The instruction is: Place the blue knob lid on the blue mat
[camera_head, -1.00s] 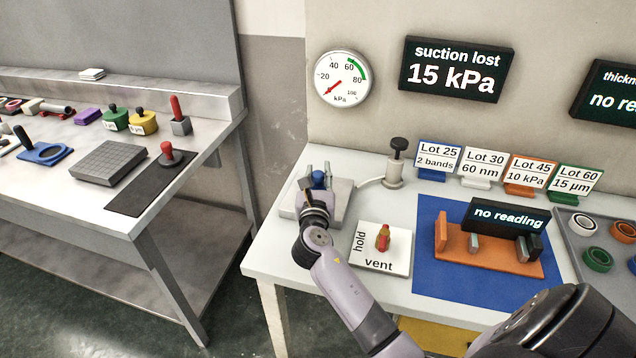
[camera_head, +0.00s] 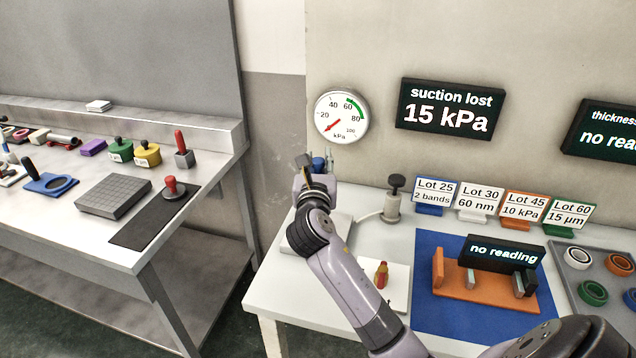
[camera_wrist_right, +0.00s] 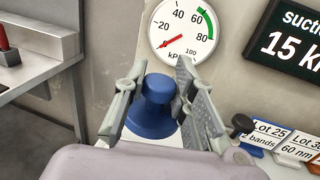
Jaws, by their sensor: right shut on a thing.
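My right gripper (camera_head: 317,162) is raised above the grey block (camera_head: 296,242) at the left end of the right-hand table. It is shut on the blue knob lid (camera_wrist_right: 152,115), which sits between the two grey fingers in the wrist view. In the head view only a little blue of the lid (camera_head: 318,166) shows, the rest hidden by the gripper. The blue mat (camera_head: 432,296) lies flat on the table, to the right of the gripper. My left gripper is not in view.
An orange fixture (camera_head: 485,287) with a black "no reading" display covers much of the mat; bare blue shows around it. The hold/vent plate (camera_head: 396,290) and a black-topped valve (camera_head: 393,200) stand between block and mat. Lot signs line the back.

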